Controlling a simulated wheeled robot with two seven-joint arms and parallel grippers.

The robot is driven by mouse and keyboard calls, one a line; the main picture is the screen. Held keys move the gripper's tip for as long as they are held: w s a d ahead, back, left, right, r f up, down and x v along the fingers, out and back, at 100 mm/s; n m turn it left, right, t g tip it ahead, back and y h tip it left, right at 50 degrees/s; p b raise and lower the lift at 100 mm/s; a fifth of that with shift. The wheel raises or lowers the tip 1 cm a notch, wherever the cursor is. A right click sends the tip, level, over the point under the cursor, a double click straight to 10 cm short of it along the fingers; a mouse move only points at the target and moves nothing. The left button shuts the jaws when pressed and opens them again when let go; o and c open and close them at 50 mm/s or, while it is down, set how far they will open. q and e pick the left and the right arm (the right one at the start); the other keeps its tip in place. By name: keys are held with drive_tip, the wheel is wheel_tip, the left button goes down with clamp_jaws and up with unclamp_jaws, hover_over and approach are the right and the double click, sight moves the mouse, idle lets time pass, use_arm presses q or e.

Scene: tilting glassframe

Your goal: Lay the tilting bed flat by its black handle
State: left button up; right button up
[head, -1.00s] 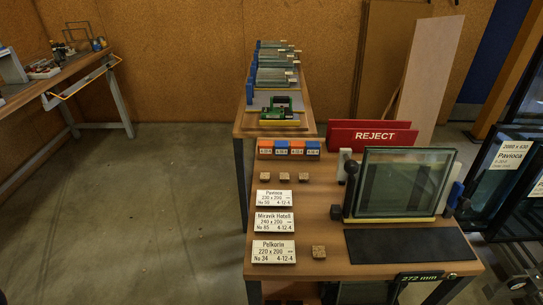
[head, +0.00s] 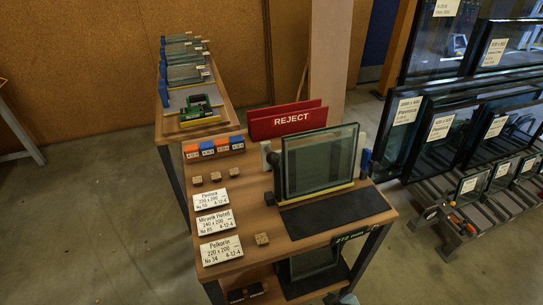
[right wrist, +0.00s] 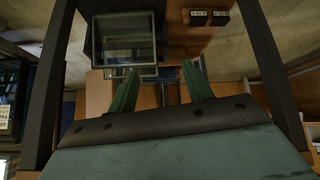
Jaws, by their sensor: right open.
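The tilting bed with its glass pane (head: 320,162) stands steeply tilted, near upright, on the wooden table. A pale yellow strip (head: 322,193) runs along its lower edge. A black upright part with a rounded top, which looks like the black handle (head: 276,174), is at its left side. In the right wrist view my right gripper (right wrist: 160,82) is open, its two green fingers apart with nothing between them. It faces a framed glass pane (right wrist: 125,42) and is not at the handle. My left gripper is not in view.
A black mat (head: 333,208) lies before the bed. A red REJECT bin (head: 290,119) stands behind it. Label cards (head: 221,249), small wooden blocks (head: 262,239) and coloured boxes (head: 214,147) fill the left side. Another pane (head: 315,262) stands on the lower shelf. Glass racks (head: 440,140) are at right.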

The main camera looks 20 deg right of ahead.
drive_tip(key=w+a+r+t+p, duration=0.1)
drive_tip(key=w+r, duration=0.2)
drive_tip(key=r, duration=0.4)
drive_tip(key=w+a+r+t+y+p, duration=0.1)
drive_tip(key=w+r+t, duration=0.1)
drive_tip(key=r, duration=0.4)
drive_tip(key=w+a+r+t+p, duration=0.1)
drive_tip(key=w+r, duration=0.2)
drive_tip(key=r, duration=0.4)
drive_tip(key=n+t+y+p, duration=0.2)
drive_tip(key=t+y, duration=0.1)
drive_tip(key=t, duration=0.3)
approach(276, 163)
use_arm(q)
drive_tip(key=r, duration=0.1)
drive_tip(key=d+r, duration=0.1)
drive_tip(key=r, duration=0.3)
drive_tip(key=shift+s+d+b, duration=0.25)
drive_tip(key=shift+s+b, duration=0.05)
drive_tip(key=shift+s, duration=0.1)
use_arm(e)
drive_tip(key=x, duration=1.1)
drive_tip(key=shift+w, duration=0.35)
drive_tip(key=shift+c, duration=0.3)
clamp_jaws()
